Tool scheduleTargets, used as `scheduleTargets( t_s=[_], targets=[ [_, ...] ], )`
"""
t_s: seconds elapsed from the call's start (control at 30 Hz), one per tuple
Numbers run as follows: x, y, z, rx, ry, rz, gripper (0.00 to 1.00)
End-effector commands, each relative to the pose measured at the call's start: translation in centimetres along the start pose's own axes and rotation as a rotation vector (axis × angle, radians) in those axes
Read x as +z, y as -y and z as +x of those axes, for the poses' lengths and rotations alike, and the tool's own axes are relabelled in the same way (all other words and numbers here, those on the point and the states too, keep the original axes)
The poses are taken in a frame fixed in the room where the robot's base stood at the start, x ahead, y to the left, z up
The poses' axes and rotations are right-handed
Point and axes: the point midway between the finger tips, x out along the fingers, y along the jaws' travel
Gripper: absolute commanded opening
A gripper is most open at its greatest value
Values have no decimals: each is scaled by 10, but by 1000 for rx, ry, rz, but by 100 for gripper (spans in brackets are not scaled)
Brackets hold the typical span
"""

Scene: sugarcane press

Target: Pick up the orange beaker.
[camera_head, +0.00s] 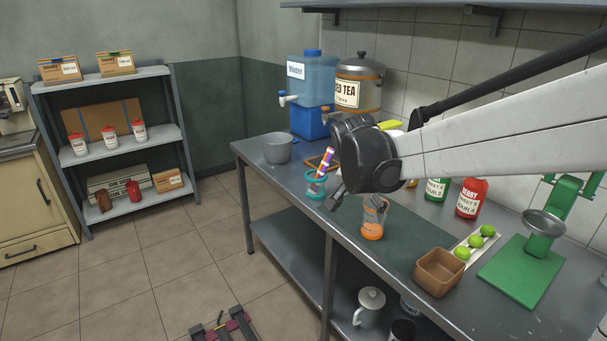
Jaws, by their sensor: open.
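The orange beaker (372,231) stands upright on the grey table near its front edge. It is clear with an orange lower part, and its upper part shows just below my gripper. My gripper (342,198) is open, with its fingers pointing down to the left of the beaker's top. The view does not show clearly whether the fingers touch the beaker. A teal beaker (315,188) stands to the left and holds a striped purple and orange stick.
A grey pot (278,148) and a blue water dispenser (312,90) stand further back. A brown square bowl (438,272), a tray of limes (474,244), a red bottle (470,198) and a green press (535,250) stand to the right. Table surface before the beaker is narrow.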

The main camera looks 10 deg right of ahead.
Motion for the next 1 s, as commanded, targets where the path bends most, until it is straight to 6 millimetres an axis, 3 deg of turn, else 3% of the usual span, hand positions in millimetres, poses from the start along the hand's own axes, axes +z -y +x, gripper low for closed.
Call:
scheduleTargets(
  t_s=[0.03,0.2,0.4,0.67,1.0],
  targets=[
    [-17,6,-4,21,2,37,78],
    [-54,19,8,93,-1,170,78],
    [-82,27,26,158,-10,291,78],
    [-92,28,42,189,-18,350,78],
    [-91,17,99,189,-19,351,78]
  ],
)
